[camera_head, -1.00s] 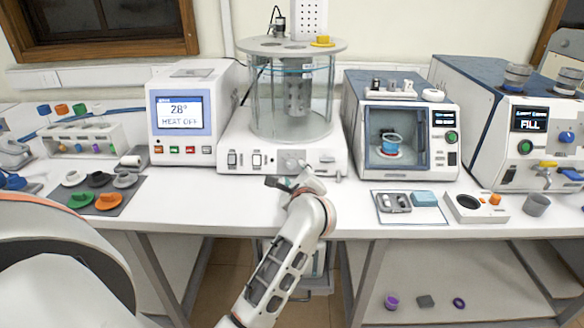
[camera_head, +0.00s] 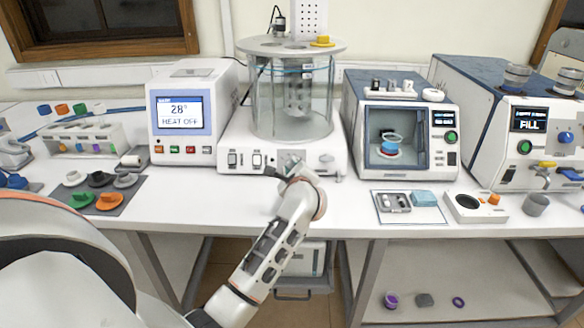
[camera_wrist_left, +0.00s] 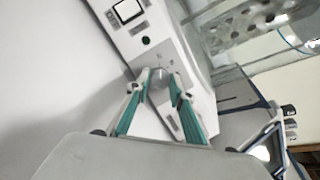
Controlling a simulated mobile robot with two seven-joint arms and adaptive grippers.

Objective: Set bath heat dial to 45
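The bath is a clear glass vessel (camera_head: 291,105) on a white base (camera_head: 240,150). The display (camera_head: 180,113) on the box beside it reads 28° and HEAT OFF. My left gripper (camera_head: 288,168) is at the base's front face, right of its switches. It covers most of the dial there in the head view. In the left wrist view my left gripper (camera_wrist_left: 159,78) has its two green-sided fingers apart, with the grey dial (camera_wrist_left: 157,72) between or just beyond the tips. Contact is not clear, and no dial marks are readable. My right gripper is out of view.
A white-and-blue chamber (camera_head: 400,125) stands right of the bath. A tray with small parts (camera_head: 393,203) lies in front of it. A dark mat (camera_head: 130,196) with coloured caps lies at the left.

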